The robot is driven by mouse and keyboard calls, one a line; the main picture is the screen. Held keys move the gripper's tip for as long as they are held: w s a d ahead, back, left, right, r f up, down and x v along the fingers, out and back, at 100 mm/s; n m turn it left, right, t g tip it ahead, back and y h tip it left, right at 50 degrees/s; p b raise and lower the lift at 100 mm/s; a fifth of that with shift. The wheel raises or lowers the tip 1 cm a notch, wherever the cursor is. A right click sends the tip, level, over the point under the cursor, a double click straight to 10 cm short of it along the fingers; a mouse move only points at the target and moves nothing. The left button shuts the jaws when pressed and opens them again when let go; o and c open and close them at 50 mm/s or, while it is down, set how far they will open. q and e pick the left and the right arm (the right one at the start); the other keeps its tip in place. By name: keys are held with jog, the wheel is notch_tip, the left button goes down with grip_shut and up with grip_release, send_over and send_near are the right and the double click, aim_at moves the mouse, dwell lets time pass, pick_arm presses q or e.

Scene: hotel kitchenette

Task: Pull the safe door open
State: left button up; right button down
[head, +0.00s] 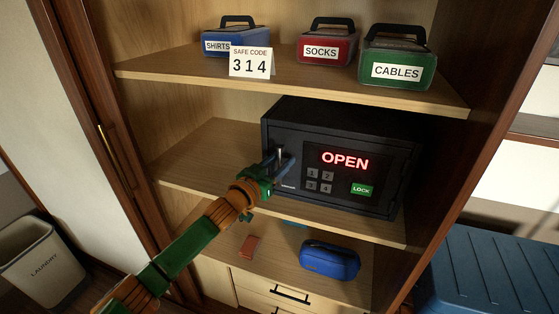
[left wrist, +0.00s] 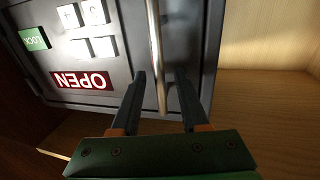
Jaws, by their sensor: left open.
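The dark grey safe (head: 330,118) sits on the middle shelf, its door (head: 385,172) looking flush with the body. The red display (head: 345,160) reads OPEN; it shows upside down in the left wrist view (left wrist: 82,80). A vertical metal bar handle (head: 279,155) is at the door's left side. My left gripper (head: 281,163) is at the handle. In the left wrist view its open fingers (left wrist: 160,78) lie on either side of the handle bar (left wrist: 156,50), with gaps visible. Whether a finger touches the bar I cannot tell. My right gripper is not in view.
The upper shelf (head: 290,82) holds a blue SHIRTS box (head: 250,38), a red SOCKS box (head: 327,48), a green CABLES box (head: 396,66) and a SAFE CODE 314 card (head: 250,64). Below the safe lie a blue case (head: 330,260) and a red item (head: 250,246). Wooden cabinet sides flank the shelves.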

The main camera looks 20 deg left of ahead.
pick_arm(q)
grip_shut()
dwell(1.4)
